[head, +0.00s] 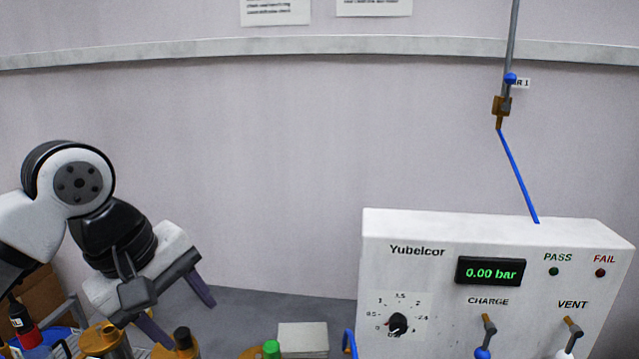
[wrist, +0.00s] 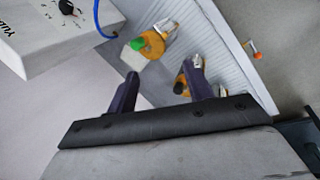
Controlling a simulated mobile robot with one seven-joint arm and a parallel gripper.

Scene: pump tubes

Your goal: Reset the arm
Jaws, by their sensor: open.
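My gripper (head: 178,312) is at the left of the head view, at the end of my white and black arm. Its two dark purple fingers are spread apart with nothing between them. In the wrist view my gripper (wrist: 160,88) also shows open and empty. It is above the bench, to the left of the white Yubelcor pump box (head: 430,275). Brass-coloured fittings (head: 108,340) stand below and near the fingers; in the wrist view one finger partly hides a fitting.
A green-capped brass fitting (wrist: 150,44) lies on a white ribbed tray (wrist: 235,70). A grey block (head: 303,338) sits left of the pump box. A blue tube (head: 518,175) runs from a wall pipe to the box. A red and black bottle (head: 24,325) stands far left. The wall area between arm and box is clear.

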